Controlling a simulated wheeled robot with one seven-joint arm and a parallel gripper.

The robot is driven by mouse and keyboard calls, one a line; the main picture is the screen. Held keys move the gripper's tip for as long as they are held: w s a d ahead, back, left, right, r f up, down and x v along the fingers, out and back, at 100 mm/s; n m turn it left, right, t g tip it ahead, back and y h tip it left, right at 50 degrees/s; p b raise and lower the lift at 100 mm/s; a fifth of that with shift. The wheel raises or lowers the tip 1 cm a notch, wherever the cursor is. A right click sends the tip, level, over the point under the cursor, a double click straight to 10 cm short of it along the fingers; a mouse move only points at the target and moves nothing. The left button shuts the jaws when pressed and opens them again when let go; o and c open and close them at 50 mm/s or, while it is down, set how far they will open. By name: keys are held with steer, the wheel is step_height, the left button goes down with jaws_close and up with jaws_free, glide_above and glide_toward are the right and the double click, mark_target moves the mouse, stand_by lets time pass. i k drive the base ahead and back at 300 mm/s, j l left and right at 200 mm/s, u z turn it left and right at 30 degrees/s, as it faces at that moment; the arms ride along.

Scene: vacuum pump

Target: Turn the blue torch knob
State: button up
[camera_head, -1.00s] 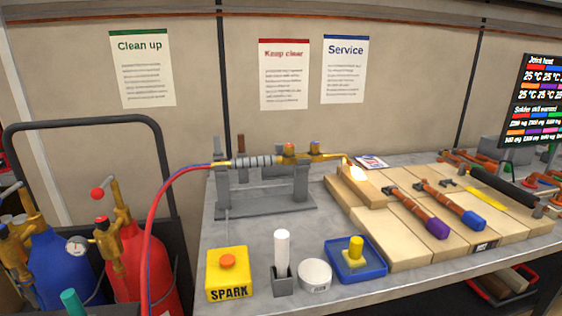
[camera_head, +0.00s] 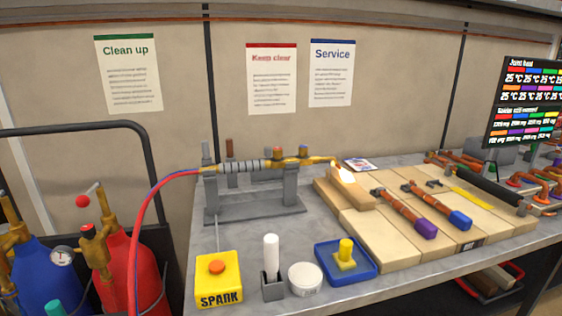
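The torch (camera_head: 262,165) lies level on a grey stand (camera_head: 255,207) on the bench, joined to red and blue hoses at its left. A small blue knob (camera_head: 303,149) sits on top of its brass body, right of an orange-red knob (camera_head: 278,149). A bright flame (camera_head: 346,176) burns at the nozzle, over a wooden block. How far either knob is turned is too small to tell. My gripper is not in view.
A yellow SPARK box (camera_head: 218,279), a white stick in a grey holder (camera_head: 272,262), a round white tin (camera_head: 305,279) and a blue tray (camera_head: 372,268) stand along the bench front. Wooden boards (camera_head: 385,237) with copper pipes lie right. Gas cylinders (camera_head: 133,268) stand left.

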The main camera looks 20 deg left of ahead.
mark_target(303, 149)
steer(key=i+l+u, duration=0.3)
steer(key=i+l, duration=0.3)
steer(key=i+l+u, duration=0.15)
steer(key=i+l, duration=0.25)
steer(key=i+l+u, duration=0.15)
steer(key=i+l, duration=0.2)
steer(key=i+l+u, duration=0.15)
steer(key=i+l, duration=0.15)
steer(key=l, duration=0.15)
steer(key=i+l+u, duration=0.15)
steer(key=l, duration=0.3)
steer(key=i+l+u, duration=0.15)
steer(key=i+l, duration=0.2)
steer(key=l, duration=0.15)
steer(key=k, duration=0.25)
steer(key=k+j+u, duration=0.1)
steer(key=u, duration=0.35)
steer(key=k+j+u, duration=0.25)
steer(key=u, duration=0.2)
steer(key=k, duration=0.05)
